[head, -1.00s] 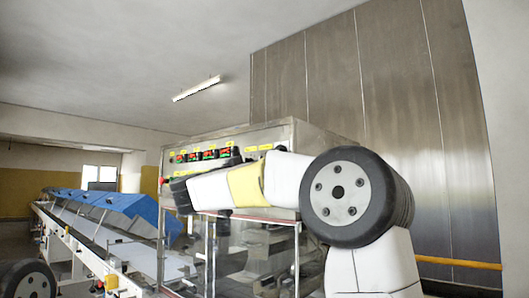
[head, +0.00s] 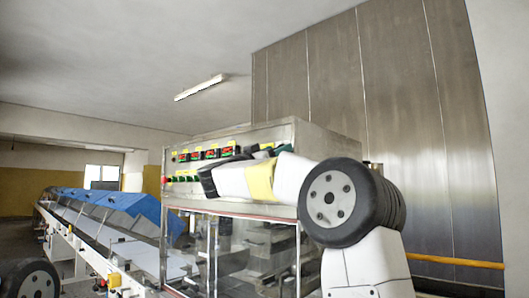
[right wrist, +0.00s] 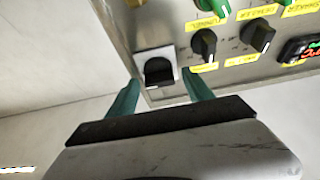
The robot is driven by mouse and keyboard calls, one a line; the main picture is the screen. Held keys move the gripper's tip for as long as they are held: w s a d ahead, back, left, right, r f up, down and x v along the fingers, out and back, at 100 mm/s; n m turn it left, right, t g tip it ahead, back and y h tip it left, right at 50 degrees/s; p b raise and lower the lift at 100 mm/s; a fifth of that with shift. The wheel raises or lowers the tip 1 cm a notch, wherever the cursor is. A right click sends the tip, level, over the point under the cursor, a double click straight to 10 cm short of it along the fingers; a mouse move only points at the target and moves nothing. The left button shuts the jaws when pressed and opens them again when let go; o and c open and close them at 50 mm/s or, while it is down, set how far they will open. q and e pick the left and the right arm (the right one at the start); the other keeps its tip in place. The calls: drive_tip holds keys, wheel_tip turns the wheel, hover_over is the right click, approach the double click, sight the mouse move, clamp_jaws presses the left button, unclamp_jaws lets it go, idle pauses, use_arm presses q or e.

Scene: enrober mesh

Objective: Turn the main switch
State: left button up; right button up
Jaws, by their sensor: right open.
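In the right wrist view, a black rotary switch (right wrist: 159,70) on a square pale plate sits near the panel's corner; I take it as the main switch, though no label on it is readable. My right gripper (right wrist: 163,80) is open, with one teal finger on each side of this switch and nothing held. Whether the fingers touch it I cannot tell. In the head view my right arm reaches across to the control panel (head: 183,158) on the steel cabinet, and its dark gripper end (head: 208,181) hides part of the panel. My left gripper is not in view.
Black knobs (right wrist: 204,43) with yellow labels, green knobs (right wrist: 216,8) and a red-lit display (right wrist: 301,47) lie close beside the switch. A conveyor with blue covers (head: 125,203) runs along the left. A tall metal wall (head: 400,130) stands behind the cabinet.

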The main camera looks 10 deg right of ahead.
clamp_jaws()
drive_tip(key=shift+n, duration=0.3)
drive_tip(key=shift+s+r+n+t+y, duration=0.1)
drive_tip(key=shift+n+t+y, duration=0.2)
drive_tip(key=shift+n+y, duration=2.3)
drive_tip(key=shift+n+t+y, duration=0.3)
drive_tip(key=shift+n+y, duration=0.1)
drive_tip(key=shift+n, duration=4.25)
drive_tip(key=shift+s+r+n+t+y, duration=0.1)
drive_tip(key=shift+n+t+y, duration=0.2)
drive_tip(key=shift+n+y, duration=2.3)
drive_tip(key=shift+n+h, duration=1.1)
drive_tip(key=shift+n, duration=0.15)
